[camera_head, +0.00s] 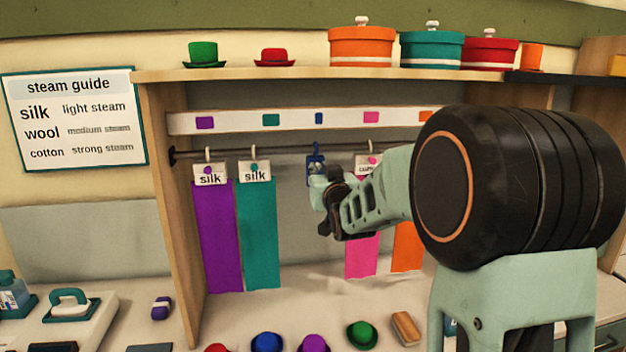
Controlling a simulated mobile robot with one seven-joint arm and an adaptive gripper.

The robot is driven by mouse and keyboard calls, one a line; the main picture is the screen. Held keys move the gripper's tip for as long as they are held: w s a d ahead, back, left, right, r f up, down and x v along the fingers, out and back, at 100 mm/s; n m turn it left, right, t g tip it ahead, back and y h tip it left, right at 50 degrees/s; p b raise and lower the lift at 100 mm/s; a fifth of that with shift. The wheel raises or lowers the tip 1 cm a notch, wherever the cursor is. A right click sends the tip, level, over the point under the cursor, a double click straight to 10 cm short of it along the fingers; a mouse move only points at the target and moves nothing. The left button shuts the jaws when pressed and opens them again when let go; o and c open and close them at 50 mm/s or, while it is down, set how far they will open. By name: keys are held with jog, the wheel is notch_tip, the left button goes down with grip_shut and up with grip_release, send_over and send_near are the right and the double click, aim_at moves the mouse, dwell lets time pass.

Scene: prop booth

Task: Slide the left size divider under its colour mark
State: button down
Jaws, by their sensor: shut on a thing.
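A blue size divider (315,160) hangs on the dark rail (285,151) between the teal and pink cloths. My gripper (317,182) is shut on its lower part and hides some of it. Above the rail runs a white strip (218,122) with colour marks: purple, teal, blue, pink and orange. The blue mark (318,118) is almost straight above the blue divider. I see no other divider clearly; my arm covers the right part of the rail.
A purple cloth (215,240) and a teal cloth (259,235) hang left of my gripper. A pink cloth (362,255) and an orange cloth (407,248) hang to the right, partly behind my arm. Small hats, including a green one (362,334), stand on the counter below.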

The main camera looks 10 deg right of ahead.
jog(key=shift+d, duration=0.4)
jog(key=c, duration=1.9)
grip_release()
jog(key=s, duration=1.2)
